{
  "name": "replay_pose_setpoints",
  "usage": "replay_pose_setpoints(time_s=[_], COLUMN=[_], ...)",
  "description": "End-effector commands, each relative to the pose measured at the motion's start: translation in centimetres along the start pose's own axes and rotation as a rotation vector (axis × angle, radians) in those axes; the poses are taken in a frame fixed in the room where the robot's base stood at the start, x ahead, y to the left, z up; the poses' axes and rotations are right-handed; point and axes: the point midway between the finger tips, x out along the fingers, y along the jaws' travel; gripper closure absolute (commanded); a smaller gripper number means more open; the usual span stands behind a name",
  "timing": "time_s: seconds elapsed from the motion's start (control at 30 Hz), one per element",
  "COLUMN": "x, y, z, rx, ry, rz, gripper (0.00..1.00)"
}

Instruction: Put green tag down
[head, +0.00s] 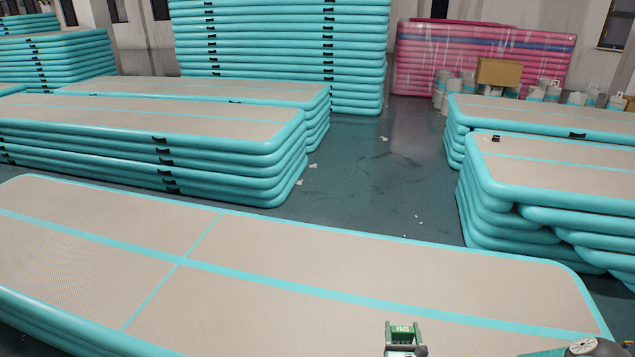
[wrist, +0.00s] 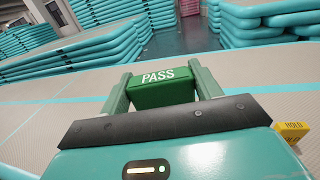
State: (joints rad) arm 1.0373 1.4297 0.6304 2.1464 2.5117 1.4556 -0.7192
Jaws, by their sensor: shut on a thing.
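The green tag (wrist: 164,92) reads PASS in white and sits between the two green fingers of my gripper (wrist: 163,80) in the wrist view. My gripper is shut on it. In the head view the tag (head: 402,330) shows at the bottom edge, held in my gripper (head: 405,340) in front of the near track (head: 300,262). The track's top is beige with teal lines and teal edges. I cannot tell whether the tag touches the track or is above it. The tag's lower part is hidden behind my gripper's body in the wrist view.
A yellow tag (wrist: 292,130) reading HOLD shows at the right in the wrist view. Stacked teal tracks stand at the left (head: 150,130) and right (head: 560,175). A pink stack (head: 480,60), white canisters and a cardboard box (head: 499,72) stand behind. The near track's visible top is mostly clear.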

Motion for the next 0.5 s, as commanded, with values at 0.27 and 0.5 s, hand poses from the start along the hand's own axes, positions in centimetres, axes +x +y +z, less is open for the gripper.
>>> replay_pose_setpoints(time_s=[0.27,0.5], x=[0.1,-0.1], y=[10.0,11.6], z=[4.5,5.3], rx=[0.001,-0.004], ry=[0.0,-0.002], rz=[0.113,0.136], gripper=[0.61,0.61])
